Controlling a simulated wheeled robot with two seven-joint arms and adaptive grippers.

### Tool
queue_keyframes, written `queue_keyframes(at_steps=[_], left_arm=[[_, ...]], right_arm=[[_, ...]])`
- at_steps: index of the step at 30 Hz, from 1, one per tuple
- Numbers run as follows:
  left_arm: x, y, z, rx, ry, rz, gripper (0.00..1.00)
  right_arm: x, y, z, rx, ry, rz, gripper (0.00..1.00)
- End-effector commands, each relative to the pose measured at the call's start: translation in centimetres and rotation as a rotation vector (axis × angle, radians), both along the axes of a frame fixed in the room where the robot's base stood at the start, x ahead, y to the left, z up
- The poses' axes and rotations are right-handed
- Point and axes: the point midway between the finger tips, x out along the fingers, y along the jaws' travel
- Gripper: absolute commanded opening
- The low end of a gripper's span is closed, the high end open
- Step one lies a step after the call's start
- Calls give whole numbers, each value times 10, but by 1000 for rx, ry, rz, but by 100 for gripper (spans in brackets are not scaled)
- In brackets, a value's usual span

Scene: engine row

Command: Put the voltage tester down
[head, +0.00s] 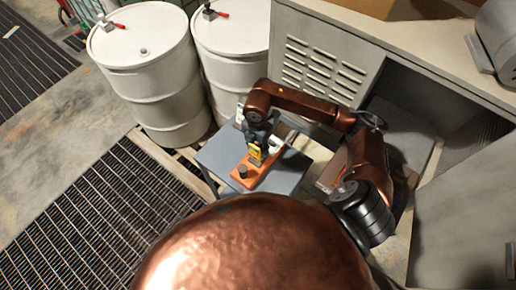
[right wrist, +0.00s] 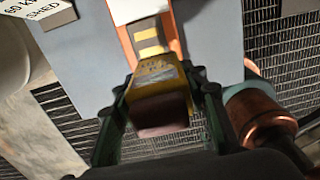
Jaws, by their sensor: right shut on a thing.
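The yellow voltage tester (right wrist: 158,90) sits between the two fingers of my right gripper (right wrist: 160,100), which is shut on it. In the head view the tester (head: 256,153) shows as a small yellow shape over the orange board (head: 264,172). My right gripper (head: 257,140) is just above that board. The board (right wrist: 128,12) also shows beyond the tester in the right wrist view. I cannot tell whether the tester touches the board. My left gripper is not in view.
The board lies on a small grey-blue table (head: 217,152). A black knob (head: 242,171) and a white item (head: 276,144) are at the board. Two white drums (head: 150,75) stand behind on the left. A grey cabinet (head: 320,68) is behind on the right.

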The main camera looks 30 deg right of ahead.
Motion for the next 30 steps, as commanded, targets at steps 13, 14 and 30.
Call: queue_keyframes(at_steps=[13,14,30], left_arm=[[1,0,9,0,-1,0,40],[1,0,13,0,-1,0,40],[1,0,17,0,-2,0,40]], right_arm=[[23,-18,-36,1,2,1,9],[22,-17,-41,2,3,2,9],[22,-17,-68,-1,-1,4,41]])
